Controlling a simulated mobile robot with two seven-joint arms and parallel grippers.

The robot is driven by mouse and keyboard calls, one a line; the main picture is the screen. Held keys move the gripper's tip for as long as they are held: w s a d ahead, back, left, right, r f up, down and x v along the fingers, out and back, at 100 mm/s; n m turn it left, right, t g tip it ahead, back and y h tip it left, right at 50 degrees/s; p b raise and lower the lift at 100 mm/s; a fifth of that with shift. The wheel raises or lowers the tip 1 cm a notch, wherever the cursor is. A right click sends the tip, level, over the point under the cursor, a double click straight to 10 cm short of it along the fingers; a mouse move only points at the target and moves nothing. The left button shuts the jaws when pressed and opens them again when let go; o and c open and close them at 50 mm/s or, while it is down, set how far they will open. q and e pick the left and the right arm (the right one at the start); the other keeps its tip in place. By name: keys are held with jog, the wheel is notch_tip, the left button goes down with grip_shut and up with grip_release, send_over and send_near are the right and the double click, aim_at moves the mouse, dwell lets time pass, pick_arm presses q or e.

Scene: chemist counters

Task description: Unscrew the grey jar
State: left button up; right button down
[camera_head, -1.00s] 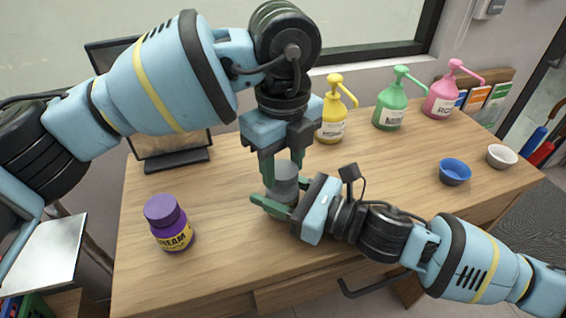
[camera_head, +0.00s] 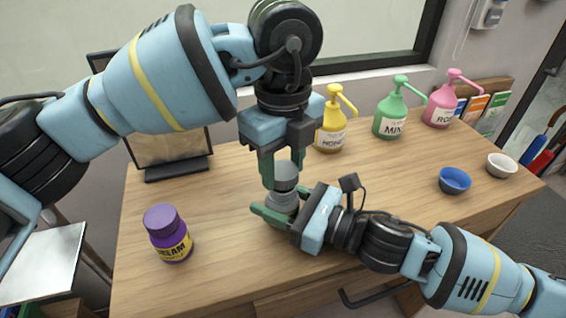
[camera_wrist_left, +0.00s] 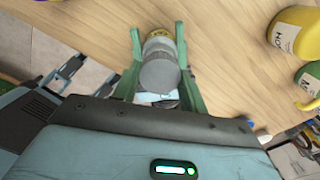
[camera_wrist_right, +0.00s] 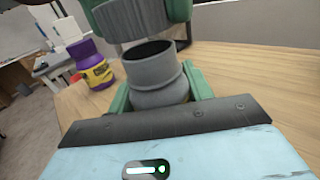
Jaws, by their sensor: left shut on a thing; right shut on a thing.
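The grey jar (camera_head: 282,203) stands upright near the middle of the counter; its open dark mouth shows in the right wrist view (camera_wrist_right: 147,54). My right gripper (camera_head: 275,211) is shut around the jar's body from the right side. The grey lid (camera_head: 286,172) is off the jar, a little above its mouth. My left gripper (camera_head: 283,174) points down from above and is shut on the lid. The lid also shows between its fingers in the left wrist view (camera_wrist_left: 160,71) and above the mouth in the right wrist view (camera_wrist_right: 133,18).
A purple jar (camera_head: 168,233) with a yellow label stands at the front left. Yellow (camera_head: 330,132), green (camera_head: 391,121) and pink (camera_head: 442,108) pump bottles stand along the back. A blue bowl (camera_head: 455,181) and a white bowl (camera_head: 501,166) sit at the right.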

aim_at(319, 272)
pick_arm(q)
jog(key=shift+r, duration=1.95)
pick_arm(e)
jog(key=c, duration=0.5)
grip_release()
pick_arm(q)
notch_tip(319, 272, down, 2)
jog(key=shift+f+b, duration=0.1)
jog(key=shift+b, duration=0.5)
pick_arm(e)
jog(key=v, duration=1)
jog(key=shift+s+d+f, duration=0.15)
jog(key=shift+d+f, duration=0.05)
jog(key=shift+d, duration=0.15)
pick_arm(q)
jog(key=shift+w+f, duration=0.1)
jog(key=shift+f, duration=0.1)
pick_arm(e)
jog(key=shift+s+d+r, duration=0.15)
jog(key=shift+s+d, duration=0.2)
jog(key=shift+d, duration=0.2)
